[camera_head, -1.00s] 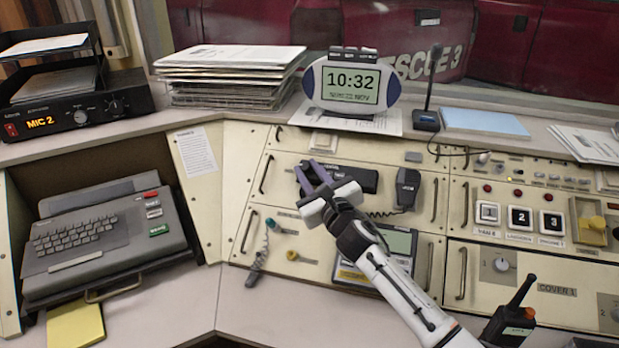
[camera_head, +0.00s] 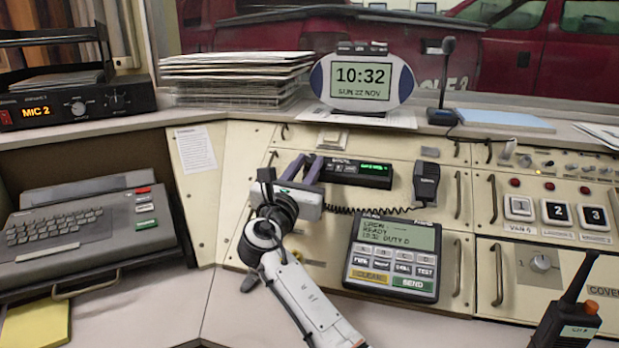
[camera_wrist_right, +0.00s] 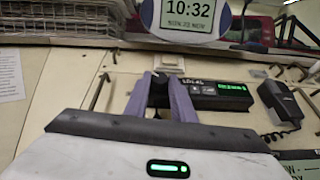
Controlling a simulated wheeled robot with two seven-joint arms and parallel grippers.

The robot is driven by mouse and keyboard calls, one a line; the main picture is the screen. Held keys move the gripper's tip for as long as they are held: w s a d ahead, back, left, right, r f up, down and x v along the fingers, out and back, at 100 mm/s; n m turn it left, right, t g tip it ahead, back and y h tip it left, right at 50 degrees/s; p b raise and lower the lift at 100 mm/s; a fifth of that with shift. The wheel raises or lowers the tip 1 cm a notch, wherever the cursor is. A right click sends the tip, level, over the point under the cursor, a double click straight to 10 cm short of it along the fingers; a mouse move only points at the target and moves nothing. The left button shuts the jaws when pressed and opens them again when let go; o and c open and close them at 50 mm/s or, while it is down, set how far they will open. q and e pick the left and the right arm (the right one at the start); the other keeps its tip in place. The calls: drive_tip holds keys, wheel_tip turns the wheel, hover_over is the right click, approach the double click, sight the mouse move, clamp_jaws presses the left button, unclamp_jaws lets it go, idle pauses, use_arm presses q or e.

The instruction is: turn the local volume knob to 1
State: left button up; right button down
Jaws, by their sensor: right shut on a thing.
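The local radio unit (camera_head: 345,173) is a dark box on the cream panel, with a lit green display (camera_head: 375,167) too small to read. It also shows in the wrist view (camera_wrist_right: 208,90), with a "LOCAL" label. My right gripper (camera_head: 307,160) is at the unit's left end. In the wrist view its purple fingers (camera_wrist_right: 160,82) are closed on a dark knob (camera_wrist_right: 160,92) at that end. The knob's pointer and scale are hidden, so its setting cannot be read. My left gripper is not in view.
A handset (camera_head: 426,182) with a coiled cord hangs right of the unit. A keypad terminal (camera_head: 394,258) sits below it. The clock (camera_head: 361,82) stands above on the ledge. Metal handles and a handheld radio (camera_head: 567,318) are to the right.

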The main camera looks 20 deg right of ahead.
drive_tip(key=shift+a+f+m+g+h, duration=0.15)
drive_tip(key=shift+m+g+h, duration=0.15)
drive_tip(key=shift+m+g, duration=0.15)
